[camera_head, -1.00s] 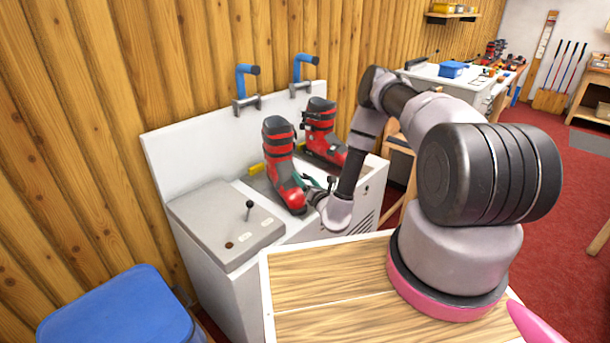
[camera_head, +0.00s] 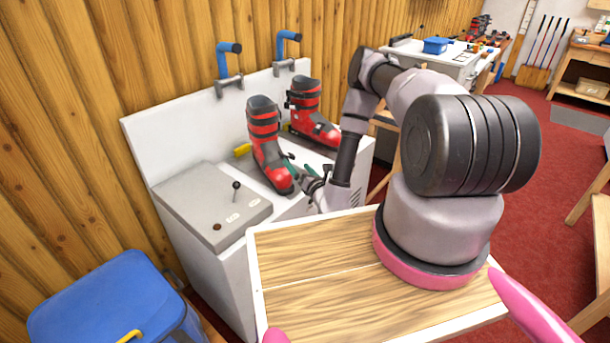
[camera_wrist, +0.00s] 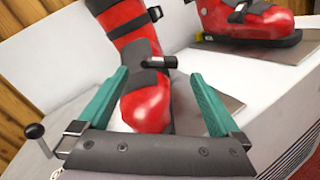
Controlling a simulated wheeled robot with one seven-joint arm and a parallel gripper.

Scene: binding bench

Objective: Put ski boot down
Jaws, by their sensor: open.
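A red and black ski boot (camera_head: 266,143) stands upright on the white bench machine (camera_head: 306,207), its toe toward my arm. It also shows in the wrist view (camera_wrist: 146,95), where its toe lies between the two green fingers. My gripper (camera_head: 302,170) is open around the toe; in the wrist view (camera_wrist: 160,95) there is a gap on the finger sides. A second red and black boot (camera_head: 314,122) stands behind and to the right, and its lower part shows in the wrist view (camera_wrist: 245,22).
A grey panel with a black-knobbed lever (camera_head: 236,188) is left of the boots. Two blue-handled clamps (camera_head: 226,62) are fixed along the back panel. A blue bin (camera_head: 100,305) stands at lower left. A wooden board (camera_head: 330,275) lies below my arm.

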